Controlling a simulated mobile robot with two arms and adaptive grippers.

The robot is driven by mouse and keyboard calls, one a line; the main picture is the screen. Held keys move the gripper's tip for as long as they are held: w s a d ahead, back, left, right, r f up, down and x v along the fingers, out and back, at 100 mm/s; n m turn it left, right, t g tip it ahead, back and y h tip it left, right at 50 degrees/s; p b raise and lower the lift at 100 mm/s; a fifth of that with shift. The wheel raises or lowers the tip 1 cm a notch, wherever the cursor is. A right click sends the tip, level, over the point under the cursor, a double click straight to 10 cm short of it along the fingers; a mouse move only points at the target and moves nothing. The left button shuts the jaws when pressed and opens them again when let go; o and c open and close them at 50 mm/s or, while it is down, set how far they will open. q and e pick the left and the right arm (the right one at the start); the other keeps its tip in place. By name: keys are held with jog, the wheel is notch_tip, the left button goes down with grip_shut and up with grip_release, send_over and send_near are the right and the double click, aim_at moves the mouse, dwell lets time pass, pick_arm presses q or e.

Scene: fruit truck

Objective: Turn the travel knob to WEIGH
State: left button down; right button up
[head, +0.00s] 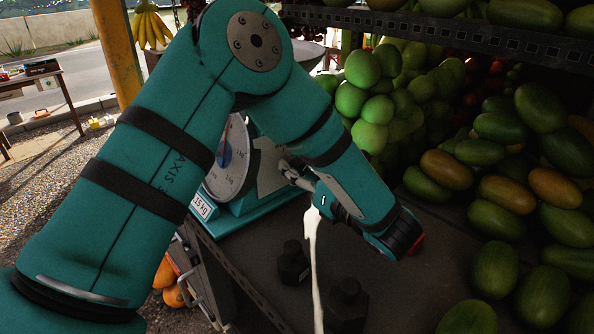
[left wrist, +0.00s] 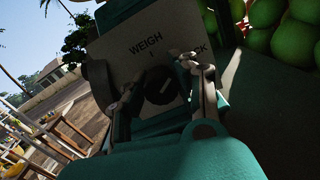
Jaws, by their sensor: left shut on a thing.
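The travel knob (left wrist: 160,88) is a dark round knob with a pale line on it, on a pale plate (left wrist: 125,45) in the left wrist view. The plate reads WEIGH, and a second word at its right is partly hidden, ending in "CK". The knob's line slants up to the right, not straight at the WEIGH mark. My left gripper (left wrist: 158,84) has its fingers on both sides of the knob and is shut on it. In the head view my left gripper (head: 291,172) is at the right side of the teal scale (head: 249,214); the knob is hidden there.
Two dark weights (head: 293,263) (head: 347,304) stand on the dark counter (head: 415,270) in front of the scale. Green fruit (head: 372,105) is piled behind, and green and orange fruit (head: 502,194) fills the right. A pale strip (head: 312,260) hangs below my left wrist.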

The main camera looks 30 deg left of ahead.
pick_arm(q)
jog(key=n+b, duration=0.1)
jog(key=n, duration=0.1)
jog(key=shift+f+n, duration=0.2)
jog(key=shift+n, duration=0.2)
jog(key=n+b, duration=0.1)
jog(key=n, duration=0.1)
jog(key=shift+n+b, duration=0.4)
jog(key=n+b, duration=0.4)
jog(key=n, duration=0.1)
jog(key=shift+g, duration=0.3)
jog(key=shift+n, duration=0.4)
jog(key=shift+r+b, duration=0.1)
jog(key=shift+b, duration=0.2)
jog(key=c, duration=1)
grip_release()
